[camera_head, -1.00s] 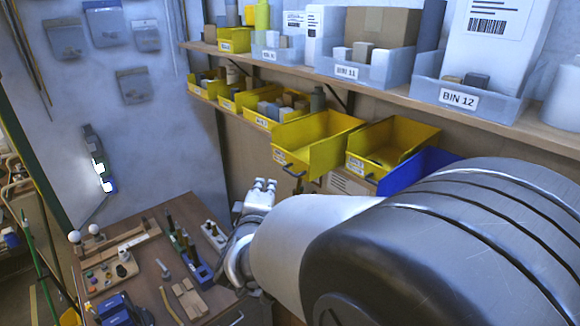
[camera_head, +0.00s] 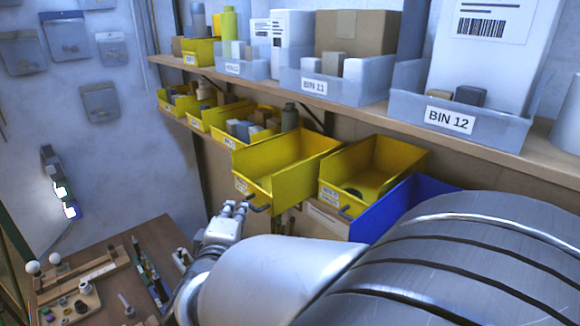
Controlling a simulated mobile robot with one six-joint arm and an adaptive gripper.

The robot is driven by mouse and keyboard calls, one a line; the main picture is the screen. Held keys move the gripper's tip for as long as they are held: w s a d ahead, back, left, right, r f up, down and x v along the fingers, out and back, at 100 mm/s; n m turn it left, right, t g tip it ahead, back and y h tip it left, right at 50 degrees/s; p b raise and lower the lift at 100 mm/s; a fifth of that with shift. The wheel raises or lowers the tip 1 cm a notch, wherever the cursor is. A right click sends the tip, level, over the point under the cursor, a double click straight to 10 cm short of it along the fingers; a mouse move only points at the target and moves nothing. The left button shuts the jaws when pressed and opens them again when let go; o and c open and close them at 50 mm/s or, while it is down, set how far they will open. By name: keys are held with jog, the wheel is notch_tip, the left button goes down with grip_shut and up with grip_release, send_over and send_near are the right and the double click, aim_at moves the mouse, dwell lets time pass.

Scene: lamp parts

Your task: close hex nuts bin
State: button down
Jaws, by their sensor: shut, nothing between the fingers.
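A yellow bin (camera_head: 300,168) juts out from the row below the shelf, pulled forward of the smaller yellow bins to its left. It has a dark handle on its lower front, and its visible inside looks empty. A second yellow bin (camera_head: 392,160) stands to its right with a dark round shape inside. The labels are too small to read, so I cannot tell which is the hex nuts bin. My gripper (camera_head: 236,208) is shut and empty, just left of the jutting bin's handle. I cannot tell whether it touches the handle.
A blue bin (camera_head: 392,214) sits at the right, partly hidden by my arm. Grey bins, including BIN 12 (camera_head: 450,119), and boxes stand on the wooden shelf (camera_head: 385,114) above. A workbench (camera_head: 105,290) with small parts lies at lower left.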

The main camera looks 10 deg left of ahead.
jog(key=w+d, duration=0.4)
jog(key=w, duration=0.1)
jog(key=w+d, duration=0.4)
jog(key=shift+w+d, duration=0.35)
jog(key=shift+w, duration=0.05)
jog(key=shift+r, duration=0.1)
jog(key=shift+r, duration=0.1)
